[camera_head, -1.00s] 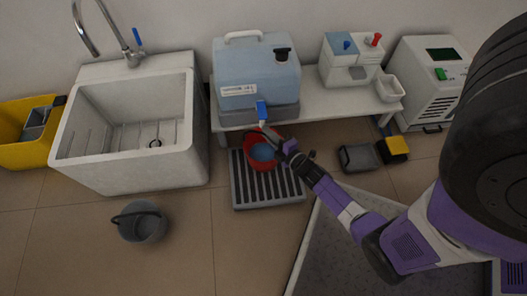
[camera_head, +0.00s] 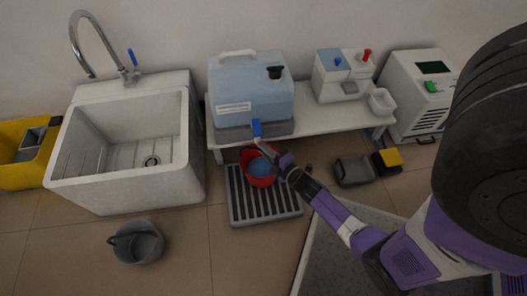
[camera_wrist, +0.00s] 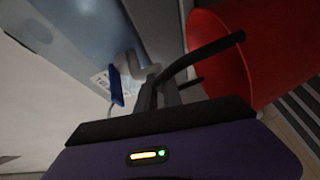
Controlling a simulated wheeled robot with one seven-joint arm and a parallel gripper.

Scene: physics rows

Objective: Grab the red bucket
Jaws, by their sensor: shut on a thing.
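The red bucket (camera_head: 263,181) is on the slotted grey tray (camera_head: 240,207) in front of the low bench, and its inside looks blue. In the wrist view its red wall (camera_wrist: 232,72) fills the right side. A dark handle (camera_wrist: 212,52) runs from the bucket to the fingers. My gripper (camera_head: 270,154) is at the bucket's upper right edge. In the wrist view my gripper (camera_wrist: 157,92) is shut on the bucket, seemingly by its handle. The fingertips are partly hidden in the dark. I cannot tell whether the bucket is lifted clear of the tray.
A blue container (camera_head: 250,95) with a blue tap (camera_head: 257,128) stands on the bench (camera_head: 330,117), close above the bucket. A sink (camera_head: 125,185) is at left. A grey bucket (camera_head: 137,243) is on the floor.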

